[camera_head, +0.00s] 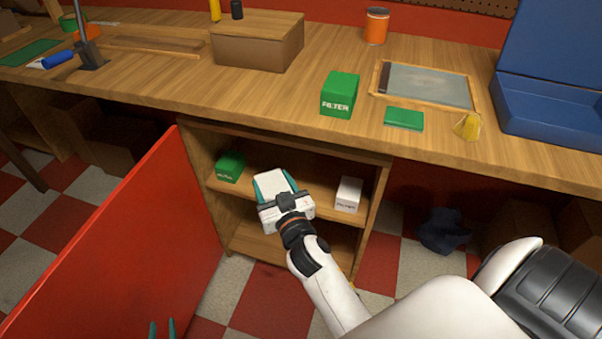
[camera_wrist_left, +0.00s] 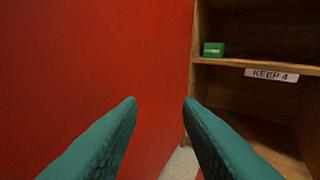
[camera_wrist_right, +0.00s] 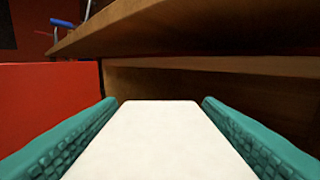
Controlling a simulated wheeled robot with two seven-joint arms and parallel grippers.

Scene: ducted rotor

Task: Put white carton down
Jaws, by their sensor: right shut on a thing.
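My right gripper (camera_head: 274,182) is at the front of the open cupboard's upper shelf (camera_head: 252,189). Its teal fingers are shut on a white carton (camera_wrist_right: 158,140), which lies between them in the right wrist view; whether it touches the shelf I cannot tell. Another white carton (camera_head: 347,194), lettered on its front, stands on the shelf at right. A green carton (camera_head: 230,167) stands on the shelf at left and also shows in the left wrist view (camera_wrist_left: 213,49). My left gripper (camera_head: 162,328) is open and empty, low by the red door.
The red cupboard door (camera_head: 110,240) stands open at left. A "KEEP 4" label (camera_wrist_left: 271,75) is on the shelf edge. The worktop above holds a green FILTER box (camera_head: 340,95), a flat green box (camera_head: 404,119), a framed panel (camera_head: 425,86) and a blue case (camera_head: 550,105).

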